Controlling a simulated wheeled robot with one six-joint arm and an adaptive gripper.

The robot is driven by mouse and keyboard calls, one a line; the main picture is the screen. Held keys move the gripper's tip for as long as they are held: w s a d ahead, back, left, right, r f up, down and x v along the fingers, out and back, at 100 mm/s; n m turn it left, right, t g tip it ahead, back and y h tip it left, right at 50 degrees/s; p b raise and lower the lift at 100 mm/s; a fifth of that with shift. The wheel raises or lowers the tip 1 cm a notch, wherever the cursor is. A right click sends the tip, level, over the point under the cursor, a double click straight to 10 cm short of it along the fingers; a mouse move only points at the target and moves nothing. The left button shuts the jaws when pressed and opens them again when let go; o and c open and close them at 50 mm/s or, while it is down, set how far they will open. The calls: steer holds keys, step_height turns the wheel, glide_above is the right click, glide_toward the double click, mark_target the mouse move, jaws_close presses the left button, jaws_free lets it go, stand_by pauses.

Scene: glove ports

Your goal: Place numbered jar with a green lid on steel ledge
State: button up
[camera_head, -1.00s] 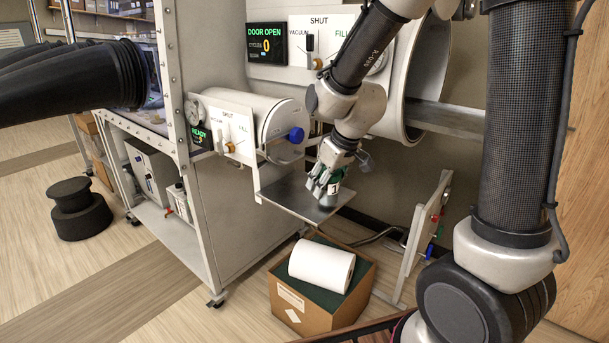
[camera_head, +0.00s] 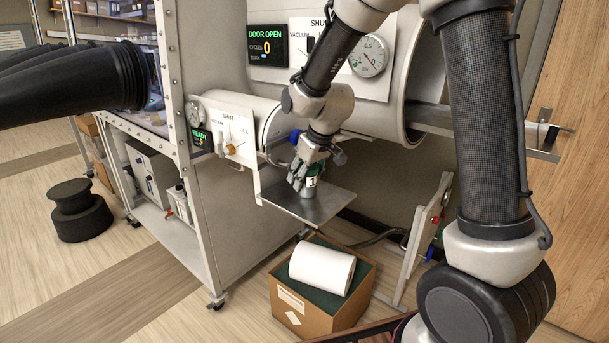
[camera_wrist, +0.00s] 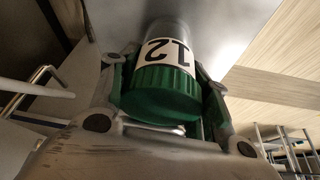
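The numbered jar (camera_wrist: 166,70) has a green lid and a white label reading 12. In the wrist view it is between the two fingers of my gripper (camera_wrist: 165,100), which press on its sides near the lid. The jar also shows in the head view (camera_head: 311,182), low in my gripper (camera_head: 305,181). The steel ledge (camera_head: 325,205) is a flat grey plate in front of the small chamber. The jar is over the ledge; its base looks at or very near the surface, and I cannot tell whether it touches.
A small chamber with a blue knob (camera_head: 295,137) stands behind the ledge. A cardboard box (camera_head: 312,317) with a white roll (camera_head: 322,266) stands on the floor below. A large chamber (camera_head: 408,90) is above right. The ledge's right side is bare.

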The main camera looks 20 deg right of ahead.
steer(key=o, duration=0.4)
steer(key=shift+c, duration=0.2)
steer(key=v, duration=1.2)
steer(key=s+d+r+m, duration=0.1)
steer(key=s+d, duration=0.4)
steer(key=s, duration=0.3)
steer(key=s+d+r+m+h, duration=0.1)
steer(key=s+d+m, duration=0.1)
steer(key=s+d, duration=0.3)
steer(key=s+d+r+m+h, duration=0.1)
steer(key=s+d, duration=0.4)
steer(key=s, duration=0.7)
steer(key=shift+s+r+m, duration=0.3)
steer(key=shift+r+m, duration=0.05)
steer(key=shift+m, duration=0.35)
